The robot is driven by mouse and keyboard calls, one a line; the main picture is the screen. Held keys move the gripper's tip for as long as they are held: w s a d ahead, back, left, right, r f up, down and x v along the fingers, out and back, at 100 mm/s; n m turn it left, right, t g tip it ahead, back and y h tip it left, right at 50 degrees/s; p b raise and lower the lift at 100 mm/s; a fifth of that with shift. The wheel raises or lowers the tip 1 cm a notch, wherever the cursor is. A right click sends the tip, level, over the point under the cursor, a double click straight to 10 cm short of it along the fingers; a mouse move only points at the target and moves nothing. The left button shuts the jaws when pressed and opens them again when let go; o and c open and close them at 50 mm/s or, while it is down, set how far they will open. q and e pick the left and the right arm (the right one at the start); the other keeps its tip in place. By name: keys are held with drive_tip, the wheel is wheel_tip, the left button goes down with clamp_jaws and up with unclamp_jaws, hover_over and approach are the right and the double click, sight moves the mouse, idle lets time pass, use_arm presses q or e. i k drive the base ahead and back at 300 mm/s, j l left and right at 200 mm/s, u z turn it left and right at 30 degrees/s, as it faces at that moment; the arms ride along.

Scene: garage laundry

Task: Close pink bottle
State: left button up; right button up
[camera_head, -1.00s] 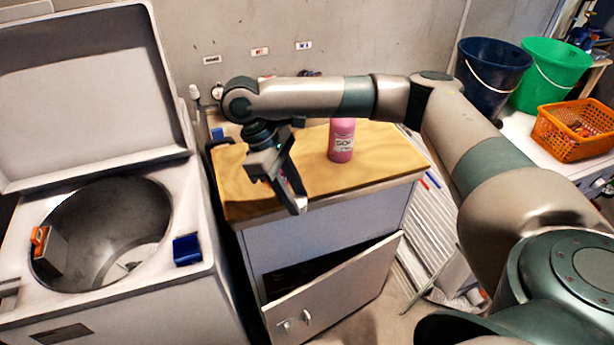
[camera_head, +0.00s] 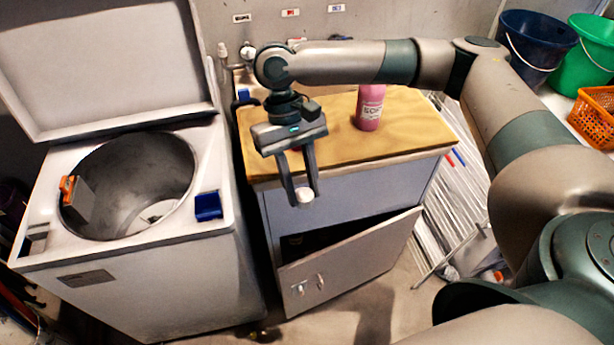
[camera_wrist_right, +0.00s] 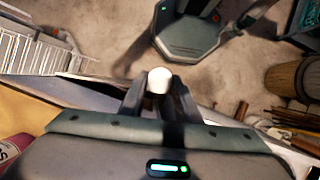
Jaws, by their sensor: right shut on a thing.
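The pink bottle (camera_head: 369,108) stands upright on the wooden top of the cabinet (camera_head: 420,125). Its top is hidden behind my right arm in the head view. Part of it also shows at the lower left edge of the right wrist view (camera_wrist_right: 14,152). My right gripper (camera_head: 304,192) points down, left of the bottle and in front of the cabinet top's front edge. It is shut on a small white round cap (camera_head: 304,195), which shows between the fingertips in the right wrist view (camera_wrist_right: 159,80). The cap is apart from the bottle. My left gripper is not in view.
A top-loading washer (camera_head: 140,262) with its lid up stands on the left, with a blue box (camera_head: 208,206) on its rim. The cabinet door (camera_head: 345,262) hangs open below my gripper. Buckets (camera_head: 537,42) and an orange basket (camera_head: 598,115) are at the right.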

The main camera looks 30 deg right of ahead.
sight(370, 102)
drive_tip(key=k+l, duration=0.1)
drive_tip(key=l, duration=0.4)
drive_tip(key=k+l, duration=0.1)
drive_tip(key=l, duration=0.85)
drive_tip(key=k+l+u, duration=0.1)
drive_tip(key=l, duration=0.35)
drive_tip(key=k+l, duration=0.15)
drive_tip(key=l, duration=0.35)
drive_tip(key=k+l, duration=0.1)
drive_tip(key=l, duration=0.35)
